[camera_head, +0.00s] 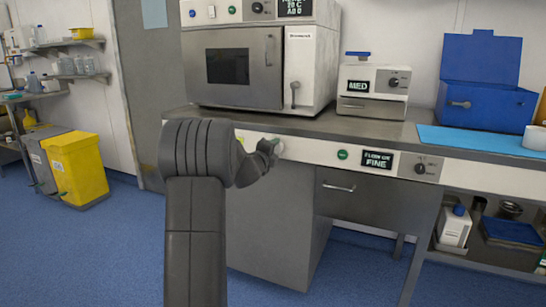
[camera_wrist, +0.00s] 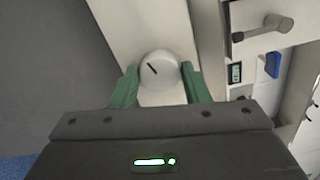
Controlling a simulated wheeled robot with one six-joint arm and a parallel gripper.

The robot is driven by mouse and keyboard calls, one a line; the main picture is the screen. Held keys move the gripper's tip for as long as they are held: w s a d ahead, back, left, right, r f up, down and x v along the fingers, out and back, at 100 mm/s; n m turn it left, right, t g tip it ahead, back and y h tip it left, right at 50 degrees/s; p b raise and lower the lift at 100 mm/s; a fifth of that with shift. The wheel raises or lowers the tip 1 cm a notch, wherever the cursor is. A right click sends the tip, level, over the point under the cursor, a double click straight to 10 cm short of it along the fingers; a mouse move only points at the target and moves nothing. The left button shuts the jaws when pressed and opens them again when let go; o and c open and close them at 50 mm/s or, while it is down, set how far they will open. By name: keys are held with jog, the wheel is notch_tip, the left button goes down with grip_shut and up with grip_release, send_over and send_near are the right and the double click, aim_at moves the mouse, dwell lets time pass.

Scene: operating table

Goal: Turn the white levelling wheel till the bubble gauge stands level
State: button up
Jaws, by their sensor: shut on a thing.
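The white levelling wheel (camera_wrist: 160,67) is a round knob with a dark line mark. In the wrist view the mark slants from upper left to lower right. My gripper (camera_wrist: 160,84) has its two green fingers on either side of the wheel, shut on it. In the head view my gripper (camera_head: 270,148) reaches the counter's front panel, and the wheel (camera_head: 279,147) shows only partly beside it. I cannot make out the bubble gauge clearly in either view. A small greenish spot on the panel left of the gripper is too small to identify.
The front panel also carries a green button (camera_head: 342,155), a display reading FINE (camera_head: 377,160) and a dark knob (camera_head: 420,168). A drawer with a handle (camera_head: 339,188) lies below. An oven (camera_head: 235,65) and a smaller device (camera_head: 372,84) stand on the counter (camera_head: 330,126).

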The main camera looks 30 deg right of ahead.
jog(key=shift+f+m+b, duration=0.1)
jog(key=shift+m+b, duration=1.05)
jog(key=shift+m, duration=1.05)
jog(key=o, duration=1)
jog(key=shift+s, duration=0.1)
jog(key=v, duration=1.3)
jog(key=shift+s+a+p, duration=0.2)
jog(key=shift+a+p, duration=0.1)
jog(key=shift+a, duration=0.05)
jog(key=shift+d, duration=0.1)
jog(key=x, duration=1.3)
jog(key=shift+w+d+b, duration=0.25)
jog(key=shift+d+b, duration=0.05)
